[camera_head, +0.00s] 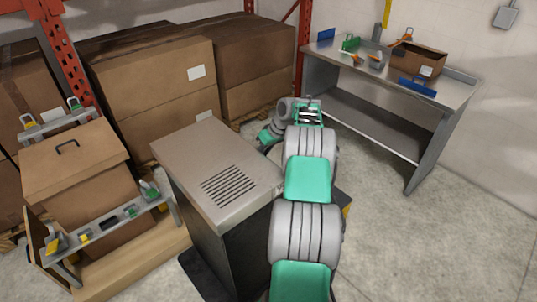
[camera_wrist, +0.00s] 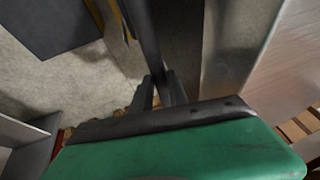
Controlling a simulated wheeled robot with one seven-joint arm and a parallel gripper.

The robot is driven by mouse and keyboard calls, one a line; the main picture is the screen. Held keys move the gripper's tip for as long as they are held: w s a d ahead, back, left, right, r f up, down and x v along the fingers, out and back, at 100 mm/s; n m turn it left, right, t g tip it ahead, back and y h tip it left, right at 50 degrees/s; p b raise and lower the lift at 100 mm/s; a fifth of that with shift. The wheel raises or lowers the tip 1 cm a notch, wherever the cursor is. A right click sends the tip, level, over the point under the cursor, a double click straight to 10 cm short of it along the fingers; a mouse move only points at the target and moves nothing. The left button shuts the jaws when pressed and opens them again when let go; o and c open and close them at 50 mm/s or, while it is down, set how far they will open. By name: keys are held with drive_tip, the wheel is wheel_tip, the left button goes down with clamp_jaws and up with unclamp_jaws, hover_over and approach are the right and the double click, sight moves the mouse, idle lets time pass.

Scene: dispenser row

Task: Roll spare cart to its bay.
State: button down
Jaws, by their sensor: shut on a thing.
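The cart appears to be the tall cabinet (camera_head: 178,145) with a flat beige-grey top, a slotted vent and dark sides, standing upright on the floor just left of my arm. Its lower right side is hidden by the arm. My gripper (camera_wrist: 160,92) is shut on a dark upright bar (camera_wrist: 145,35), which looks like a handle on the cabinet's side. The cabinet's brushed metal surface (camera_wrist: 245,60) is right of the bar in the wrist view. In the head view, my wrist is beyond the cabinet's far right corner, and the fingertips and bar are hidden. No bay marking is clearly visible.
At left stands a wooden-based unit (camera_head: 100,288) with a lidded brown box (camera_head: 75,158) and rails of clips. Large cartons (camera_head: 150,80) on pallets line the back. A metal workbench (camera_head: 440,92) stands at the back right. Bare floor (camera_head: 420,245) lies open at right.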

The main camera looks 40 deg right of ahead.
drive_tip(key=shift+d+r, duration=0.1)
drive_tip(key=shift+d, duration=0.55)
drive_tip(key=c, duration=1.3)
unclamp_jaws()
drive_tip(key=shift+d, duration=0.15)
drive_tip(key=v, duration=0.7)
drive_tip(key=shift+r, duration=0.25)
drive_tip(key=shift+s, duration=0.2)
